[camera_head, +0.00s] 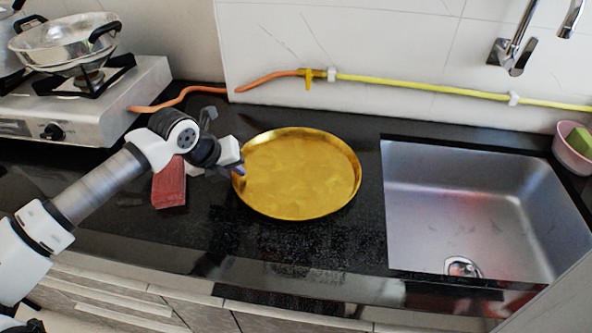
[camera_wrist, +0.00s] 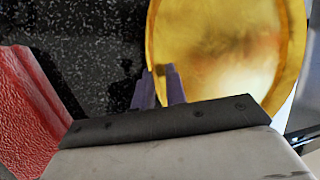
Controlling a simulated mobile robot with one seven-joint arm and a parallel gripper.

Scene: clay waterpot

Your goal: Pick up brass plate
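The round golden brass plate (camera_head: 300,175) lies on the black counter, left of the sink. My gripper (camera_head: 238,168) is at the plate's left rim. In the wrist view, the two dark purple fingers of my gripper (camera_wrist: 160,86) are close together, one on each side of the rim of the brass plate (camera_wrist: 225,50), and look shut on it. The exact contact at the fingertips is small and partly hidden. The plate looks level, and I see no clear gap under it.
A red block (camera_head: 169,184) lies beside my wrist, left of the plate; it also shows in the wrist view (camera_wrist: 25,110). A stove (camera_head: 90,105) with a metal pan (camera_head: 65,45) stands at the left. The steel sink (camera_head: 480,200) is at the right. Counter in front is clear.

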